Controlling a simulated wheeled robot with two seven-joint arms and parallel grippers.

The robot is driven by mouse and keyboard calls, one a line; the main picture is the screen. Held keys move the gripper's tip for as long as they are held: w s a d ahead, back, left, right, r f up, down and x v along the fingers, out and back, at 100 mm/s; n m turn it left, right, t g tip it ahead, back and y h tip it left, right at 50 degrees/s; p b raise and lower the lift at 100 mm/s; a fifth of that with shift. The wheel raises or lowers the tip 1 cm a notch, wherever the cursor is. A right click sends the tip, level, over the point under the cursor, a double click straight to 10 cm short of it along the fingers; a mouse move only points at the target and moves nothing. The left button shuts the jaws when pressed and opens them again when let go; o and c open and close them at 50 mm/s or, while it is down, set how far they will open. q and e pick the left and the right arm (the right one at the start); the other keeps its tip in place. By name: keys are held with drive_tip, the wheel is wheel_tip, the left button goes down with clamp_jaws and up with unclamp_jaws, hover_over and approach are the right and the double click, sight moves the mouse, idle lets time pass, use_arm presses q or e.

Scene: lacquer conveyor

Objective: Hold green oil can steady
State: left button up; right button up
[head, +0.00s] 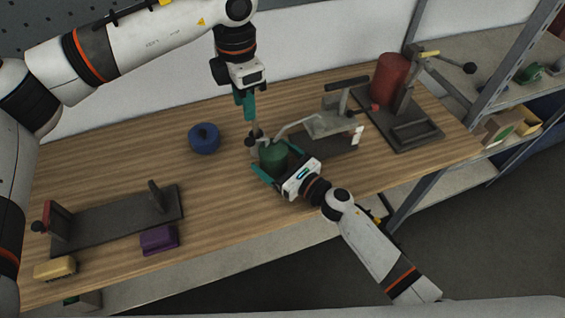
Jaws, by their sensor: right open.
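The green oil can (273,153) stands on the wooden bench near the middle, with a thin pale spout (297,129) rising to the right. My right gripper (270,158) comes from the lower right at can height. Its teal fingers are open around the can, one showing on the near left side; the far finger is mostly hidden. My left gripper (249,118) points down, above and just left of the can. A small grey piece (254,133) shows below its teal fingers, beside the can; I cannot tell whether the fingers grip it.
A blue round container (204,138) stands left of the can. A grey vise-like fixture (333,124) is close on the right, and a stand with a red cylinder (390,80) is beyond. A dark plate fixture (115,222), purple block (160,239) and yellow block (55,268) lie front left.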

drive_tip(key=shift+c, duration=0.5)
use_arm(q)
drive_tip(key=shift+c, duration=0.4)
use_arm(e)
drive_tip(key=c, duration=1.1)
use_arm(q)
clamp_jaws()
